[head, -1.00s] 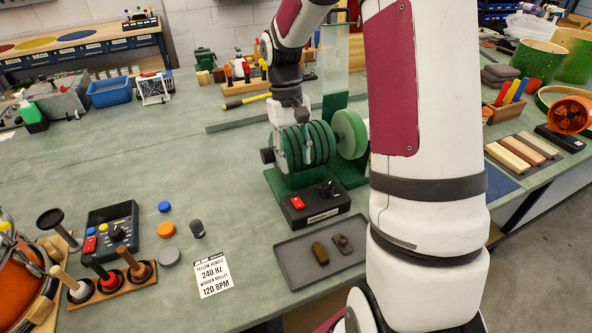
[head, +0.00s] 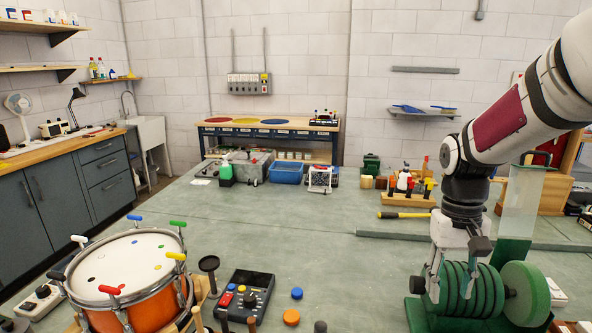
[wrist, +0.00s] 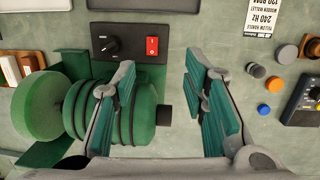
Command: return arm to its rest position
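My gripper (head: 450,262) points down at the left end of the green grinder-like machine (head: 525,292). In the wrist view my gripper (wrist: 160,72) is open, with its two teal-padded fingers wide apart and nothing held between them. The left finger overlaps the machine's green discs (wrist: 75,112), and a dark shaft end (wrist: 164,115) shows in the gap. I cannot tell whether the fingers touch the machine. My arm (head: 510,115) comes down from the upper right in the head view, bent at the joint above the gripper.
An orange drum (head: 135,275) and a black control box (head: 245,292) stand at the front left of the bench. A wooden tool rack (head: 408,198), a yellow-handled tool (head: 404,215) and a blue bin (head: 287,173) stand farther back. The middle of the green bench is clear.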

